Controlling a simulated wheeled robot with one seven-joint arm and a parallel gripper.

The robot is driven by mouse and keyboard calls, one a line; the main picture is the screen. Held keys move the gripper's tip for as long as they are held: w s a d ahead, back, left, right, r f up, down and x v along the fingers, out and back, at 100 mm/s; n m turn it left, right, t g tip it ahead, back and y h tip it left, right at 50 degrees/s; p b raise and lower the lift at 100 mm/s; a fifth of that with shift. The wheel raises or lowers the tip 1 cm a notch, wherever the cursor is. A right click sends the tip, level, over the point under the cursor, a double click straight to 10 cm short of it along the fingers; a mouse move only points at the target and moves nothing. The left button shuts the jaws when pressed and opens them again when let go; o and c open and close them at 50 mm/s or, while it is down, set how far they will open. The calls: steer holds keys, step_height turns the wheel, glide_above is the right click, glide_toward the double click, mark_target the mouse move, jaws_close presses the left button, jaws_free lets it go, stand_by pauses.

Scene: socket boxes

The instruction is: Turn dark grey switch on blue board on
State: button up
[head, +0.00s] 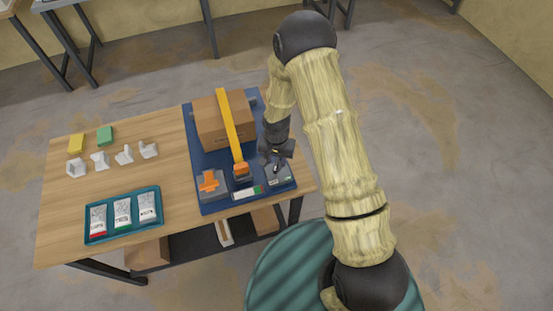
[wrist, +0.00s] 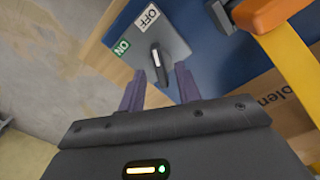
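The dark grey switch (wrist: 158,66) is a lever with a white stripe on a grey box (wrist: 180,45). OFF and ON labels sit at the box's edge, and the stripe points roughly toward OFF. In the head view the box (head: 279,178) is at the near right corner of the blue board (head: 196,150). My gripper (wrist: 158,70) is open over the box, its two fingers on either side of the lever with gaps visible. In the head view my gripper (head: 277,161) partly covers the box, and the lever is hard to make out.
A cardboard box (head: 207,117) under a yellow strap (head: 230,123) stands on the board, left of my gripper. An orange buckle (head: 241,170) and an orange-topped grey box (head: 210,183) are near. A teal tray (head: 109,236) with packets lies left on the wooden table (head: 60,205).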

steer(key=shift+f, duration=0.6)
jaws_close()
steer(key=shift+n, duration=0.5)
steer(key=n+b, duration=0.2)
steer(key=n, duration=0.3)
steer(key=shift+f+b, duration=0.1)
steer(key=shift+b, duration=0.3)
steer(key=n+b, duration=0.1)
steer(key=n, duration=0.5)
